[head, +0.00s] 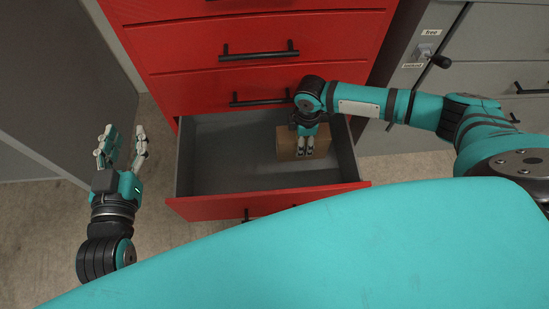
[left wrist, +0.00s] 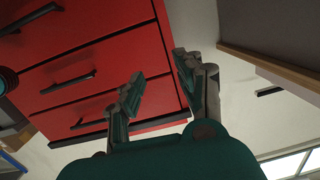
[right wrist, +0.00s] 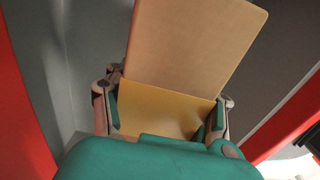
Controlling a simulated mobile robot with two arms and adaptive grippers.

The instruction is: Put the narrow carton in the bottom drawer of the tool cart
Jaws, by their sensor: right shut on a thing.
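The narrow carton (head: 287,141) is a plain brown box inside the pulled-out bottom drawer (head: 215,165) of the red tool cart (head: 180,75), towards the drawer's right side. My right gripper (head: 305,150) is shut on the carton from above. In the right wrist view the carton (right wrist: 190,45) lies between the two fingers (right wrist: 165,115), with grey drawer walls around it. Whether the carton touches the drawer floor is hard to tell. My left gripper (head: 122,150) is open and empty, left of the drawer. In the left wrist view its fingers (left wrist: 160,90) are apart near the red drawer fronts.
The drawers above, with black handles (head: 260,50), are closed. A grey cabinet (head: 485,50) with a latch and labels stands at the right. A grey panel (head: 60,80) stands at the left. The left part of the open drawer is empty.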

